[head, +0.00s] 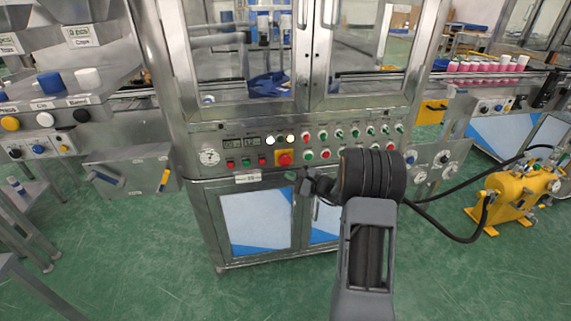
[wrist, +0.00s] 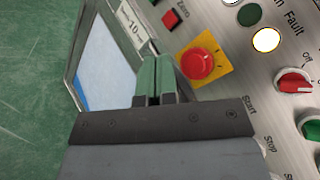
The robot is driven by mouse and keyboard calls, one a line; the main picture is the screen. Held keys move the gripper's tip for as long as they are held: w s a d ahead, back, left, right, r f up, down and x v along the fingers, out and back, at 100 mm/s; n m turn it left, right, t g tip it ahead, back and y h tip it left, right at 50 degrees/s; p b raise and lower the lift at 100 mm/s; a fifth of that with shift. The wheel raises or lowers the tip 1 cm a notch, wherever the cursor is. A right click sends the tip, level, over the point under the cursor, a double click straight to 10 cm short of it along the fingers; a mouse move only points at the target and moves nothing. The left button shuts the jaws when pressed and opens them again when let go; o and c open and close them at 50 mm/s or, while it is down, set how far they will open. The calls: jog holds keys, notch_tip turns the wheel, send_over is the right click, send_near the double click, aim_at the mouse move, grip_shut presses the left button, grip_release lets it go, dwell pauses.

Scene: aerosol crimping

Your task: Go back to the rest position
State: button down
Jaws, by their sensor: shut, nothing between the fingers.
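My gripper (head: 304,183) is in front of the control panel of the steel crimping machine (head: 230,145) in the head view, just below and right of the red emergency button (head: 285,158). In the wrist view its two green fingers (wrist: 155,78) are together with nothing between them. The red emergency button on its yellow plate (wrist: 198,64) is to the right of the fingertips there, apart from them. My arm reaches in from the lower right of the head view and hides part of the panel and cabinet.
Panel knobs and lit buttons (head: 292,139) are close to my gripper. A yellow pump (head: 515,198) with black hoses stands on the right. A conveyor with pink cans (head: 488,66) is at the back right. Feeders (head: 70,90) stand left. Green floor (head: 150,270) is open in front.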

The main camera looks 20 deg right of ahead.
jog(key=shift+s, duration=0.15)
dwell(0.4)
jog(key=s+a+f+n+g, duration=0.3)
jog(key=s+a+f+g, duration=0.2)
jog(key=s+g, duration=0.1)
jog(key=s+a+r+n+g+h+p, duration=0.1)
jog(key=s+a+r+n+g+p, duration=0.35)
jog(key=s, duration=0.35)
jog(key=s+a+r+n+h+p, duration=0.1)
jog(key=s+r+n+h+p, duration=0.3)
jog(key=r, duration=0.8)
jog(key=s+a+r+n+h+p, duration=0.2)
jog(key=s+r+n+h+p, duration=0.2)
jog(key=s+r+n+p, duration=0.4)
notch_tip(320, 180, up, 4)
jog(key=shift+s+f+h+p, duration=0.15)
jog(key=shift+s+h+p, duration=0.15)
jog(key=shift+s+p, duration=0.5)
